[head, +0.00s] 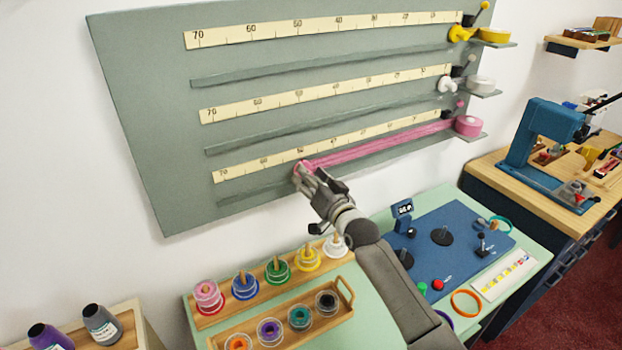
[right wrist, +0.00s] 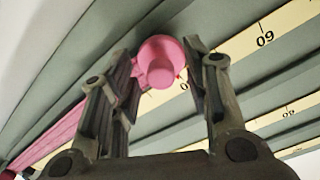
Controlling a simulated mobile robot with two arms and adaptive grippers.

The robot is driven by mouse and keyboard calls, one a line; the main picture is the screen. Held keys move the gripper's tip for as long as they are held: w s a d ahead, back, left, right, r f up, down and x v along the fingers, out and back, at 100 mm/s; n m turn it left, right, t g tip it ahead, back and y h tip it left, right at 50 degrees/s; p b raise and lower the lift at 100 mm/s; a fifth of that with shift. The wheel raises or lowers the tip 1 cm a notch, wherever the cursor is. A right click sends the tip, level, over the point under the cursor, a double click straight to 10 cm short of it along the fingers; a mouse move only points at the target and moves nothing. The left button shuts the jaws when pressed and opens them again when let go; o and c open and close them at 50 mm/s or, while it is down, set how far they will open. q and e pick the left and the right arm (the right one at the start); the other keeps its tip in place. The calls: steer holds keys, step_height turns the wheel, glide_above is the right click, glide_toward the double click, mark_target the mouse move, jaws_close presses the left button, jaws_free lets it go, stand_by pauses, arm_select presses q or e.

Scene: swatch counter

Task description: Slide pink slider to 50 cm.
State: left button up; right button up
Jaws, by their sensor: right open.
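The pink slider (head: 303,167) sits on the lowest rail of the grey wall board, below the ruler near a mark that looks like 50. A pink band (head: 380,145) runs from it right to a pink roll (head: 467,126). My right gripper (head: 306,177) is at the slider. In the right wrist view, the pink slider's round knob (right wrist: 161,62) lies between the two fingers of my right gripper (right wrist: 165,75). The fingers are apart, with a gap on the right side. The ruler number beside the knob is partly hidden. My left gripper is not in view.
Yellow (head: 461,33) and white (head: 447,84) sliders stand at the right ends of the upper rails. Below the board, a green table holds ribbon spools on a wooden rack (head: 268,280) and a blue control panel (head: 450,240). My right arm passes over that table.

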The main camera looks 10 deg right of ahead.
steer(key=v, duration=1.2)
stand_by(0.4)
